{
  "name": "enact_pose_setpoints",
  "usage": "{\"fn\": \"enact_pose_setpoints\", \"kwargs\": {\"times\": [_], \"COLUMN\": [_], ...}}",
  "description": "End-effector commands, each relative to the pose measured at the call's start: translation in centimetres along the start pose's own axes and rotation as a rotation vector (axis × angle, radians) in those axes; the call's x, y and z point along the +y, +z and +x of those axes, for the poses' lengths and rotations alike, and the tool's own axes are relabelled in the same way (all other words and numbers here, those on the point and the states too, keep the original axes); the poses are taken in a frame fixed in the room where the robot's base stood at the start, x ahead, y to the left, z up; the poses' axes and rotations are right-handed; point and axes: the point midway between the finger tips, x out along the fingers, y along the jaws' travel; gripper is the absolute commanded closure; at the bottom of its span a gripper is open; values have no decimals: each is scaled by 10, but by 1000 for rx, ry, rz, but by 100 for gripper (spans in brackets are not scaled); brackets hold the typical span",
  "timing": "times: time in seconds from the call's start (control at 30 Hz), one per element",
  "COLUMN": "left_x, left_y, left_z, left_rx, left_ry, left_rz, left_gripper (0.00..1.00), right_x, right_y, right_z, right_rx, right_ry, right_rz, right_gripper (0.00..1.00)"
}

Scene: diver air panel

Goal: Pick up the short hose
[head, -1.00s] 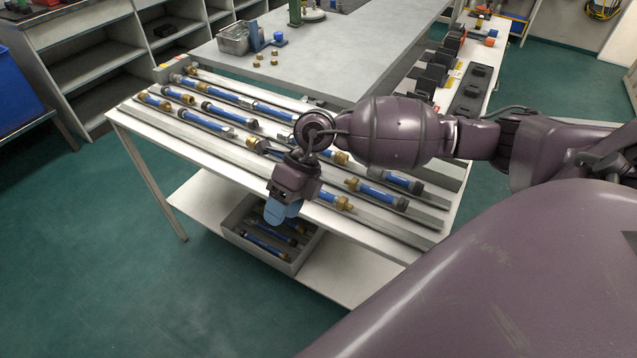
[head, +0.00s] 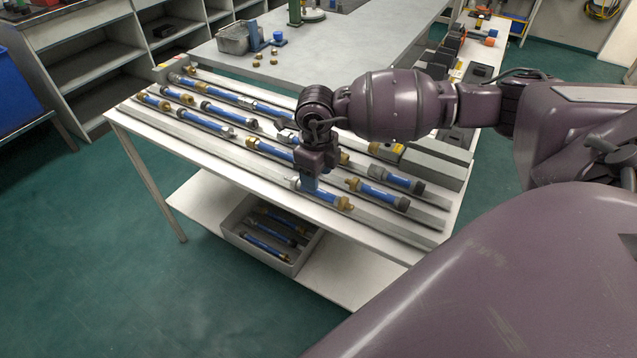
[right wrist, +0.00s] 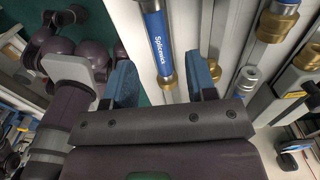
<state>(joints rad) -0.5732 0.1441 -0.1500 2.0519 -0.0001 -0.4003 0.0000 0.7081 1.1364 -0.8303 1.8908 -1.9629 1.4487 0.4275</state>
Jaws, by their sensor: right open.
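Several blue hoses with brass or dark end fittings lie in the grooves of a white rack table. The hose in the front row (head: 328,198) lies under my right gripper (head: 309,184); I cannot tell from its look alone whether it is the short one. The fingers are apart and hold nothing. In the head view the gripper hides part of the front hose. My left gripper is out of view.
Other hoses lie close by, such as one to the right (head: 377,193) and one behind (head: 405,181). A grey bin (head: 284,265) with several hoses stands on the lower shelf. A grey bench (head: 350,45) is behind the rack.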

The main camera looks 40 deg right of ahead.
Motion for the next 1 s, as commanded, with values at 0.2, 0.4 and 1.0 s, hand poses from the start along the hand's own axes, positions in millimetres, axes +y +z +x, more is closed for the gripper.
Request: {"fn": "enact_pose_setpoints", "kwargs": {"times": [0.2, 0.4, 1.0], "left_x": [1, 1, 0], "left_y": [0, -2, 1], "left_z": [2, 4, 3], "left_rx": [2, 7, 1], "left_ry": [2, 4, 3], "left_rz": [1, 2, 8], "left_gripper": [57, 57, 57], "right_x": [1, 1, 1], "right_y": [-2, -2, -2], "right_z": [26, 48, 48], "right_rx": [3, 2, -1], "right_ry": [3, 2, 1], "right_rz": [0, 0, -1], "right_gripper": [48, 48, 100]}}
